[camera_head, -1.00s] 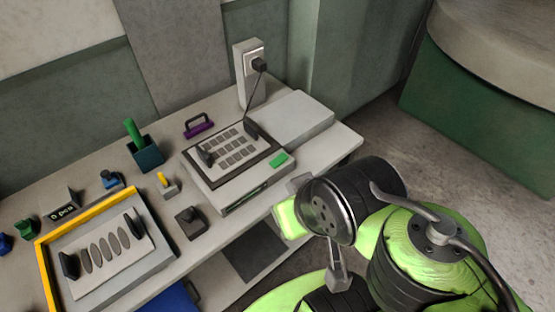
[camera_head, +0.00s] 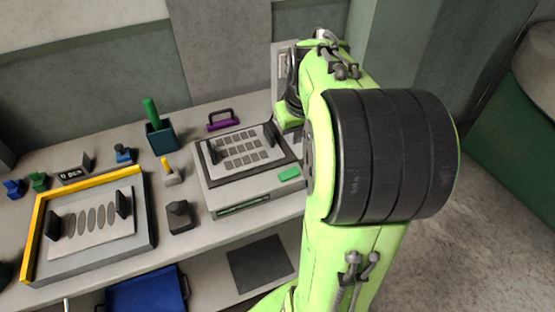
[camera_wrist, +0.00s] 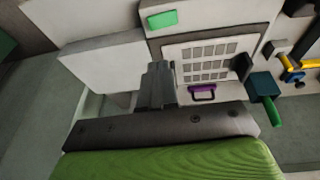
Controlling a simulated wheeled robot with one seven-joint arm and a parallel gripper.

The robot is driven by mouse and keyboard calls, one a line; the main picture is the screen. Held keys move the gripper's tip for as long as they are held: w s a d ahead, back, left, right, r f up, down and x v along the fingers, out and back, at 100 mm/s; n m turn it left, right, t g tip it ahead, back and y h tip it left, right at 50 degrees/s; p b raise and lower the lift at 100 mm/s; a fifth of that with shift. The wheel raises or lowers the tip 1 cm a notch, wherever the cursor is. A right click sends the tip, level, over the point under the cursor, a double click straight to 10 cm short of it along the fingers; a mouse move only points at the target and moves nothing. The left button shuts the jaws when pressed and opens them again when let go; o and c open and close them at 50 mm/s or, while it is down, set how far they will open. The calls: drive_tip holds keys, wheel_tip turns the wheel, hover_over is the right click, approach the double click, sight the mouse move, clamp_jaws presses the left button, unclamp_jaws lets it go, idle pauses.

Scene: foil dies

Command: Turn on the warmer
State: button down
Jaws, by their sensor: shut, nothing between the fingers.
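The warmer (camera_head: 250,190) is a pale box on the bench with a dark-framed top. A plate with a grid of grey rectangles (camera_head: 240,148) lies on it between two black grips. A green button (camera_head: 289,173) sits at its front right corner; the button also shows in the wrist view (camera_wrist: 162,19). The white socket post (camera_head: 281,62) behind is mostly covered by my arm, and its plug is hidden. My gripper (camera_wrist: 157,70) is shut and empty, in front of the warmer's edge in the wrist view. In the head view my arm hides its fingertips.
A yellow-edged tray (camera_head: 95,262) lies further left. A flat pale box (camera_wrist: 105,65) adjoins the warmer.

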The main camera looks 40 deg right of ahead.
drive_tip(key=b, duration=0.4)
approach(292, 169)
drive_tip(key=x, duration=0.5)
drive_tip(key=shift+w+f, duration=0.1)
drive_tip(key=shift+d+f, duration=0.1)
drive_tip(key=shift+f, duration=0.35)
